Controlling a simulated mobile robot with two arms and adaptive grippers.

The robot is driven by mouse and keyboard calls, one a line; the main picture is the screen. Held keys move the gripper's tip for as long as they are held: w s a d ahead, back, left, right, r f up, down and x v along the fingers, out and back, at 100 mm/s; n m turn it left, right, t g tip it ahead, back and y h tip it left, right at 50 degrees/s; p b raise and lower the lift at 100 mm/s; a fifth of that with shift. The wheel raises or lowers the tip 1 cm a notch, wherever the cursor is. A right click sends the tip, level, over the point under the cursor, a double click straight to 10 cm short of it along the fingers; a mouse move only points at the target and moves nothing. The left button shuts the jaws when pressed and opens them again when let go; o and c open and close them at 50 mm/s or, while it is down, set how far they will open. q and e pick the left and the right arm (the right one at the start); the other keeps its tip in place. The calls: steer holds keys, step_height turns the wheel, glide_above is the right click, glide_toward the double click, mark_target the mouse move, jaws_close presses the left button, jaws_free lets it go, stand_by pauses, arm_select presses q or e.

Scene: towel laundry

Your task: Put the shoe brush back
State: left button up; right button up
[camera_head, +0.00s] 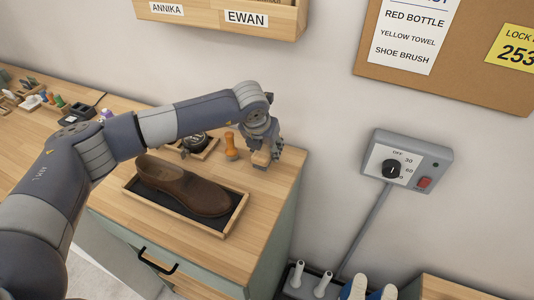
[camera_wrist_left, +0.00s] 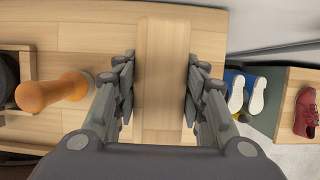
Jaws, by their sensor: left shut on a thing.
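The shoe brush, a pale wooden block (camera_wrist_left: 162,80), sits between the two fingers of my left gripper (camera_wrist_left: 161,88) in the left wrist view. In the head view the left gripper (camera_head: 266,150) points down over the right end of the wooden counter, shut on the brush (camera_head: 260,160). The brush is at or just above the counter top; I cannot tell whether it touches. Its bristles are hidden. My right gripper is not in view.
An orange handle-shaped object (camera_head: 231,147) stands left of the brush, near a small tray with a dark round tin (camera_head: 194,143). A brown shoe (camera_head: 182,186) lies in a wooden tray (camera_head: 224,229) in front. The counter's right edge is close. A wall control box (camera_head: 407,160) is at right.

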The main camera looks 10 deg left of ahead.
arm_select(q)
step_height(320, 180, down, 3)
steer(key=shift+s+r+p, duration=0.1)
steer(key=shift+r+p, duration=0.1)
steer(key=shift+p, duration=0.15)
steer(key=shift+f, duration=0.2)
steer(key=shift+f+b, duration=0.3)
steer(key=shift+b, duration=0.1)
steer(key=o, duration=1)
steer(key=shift+r, duration=0.1)
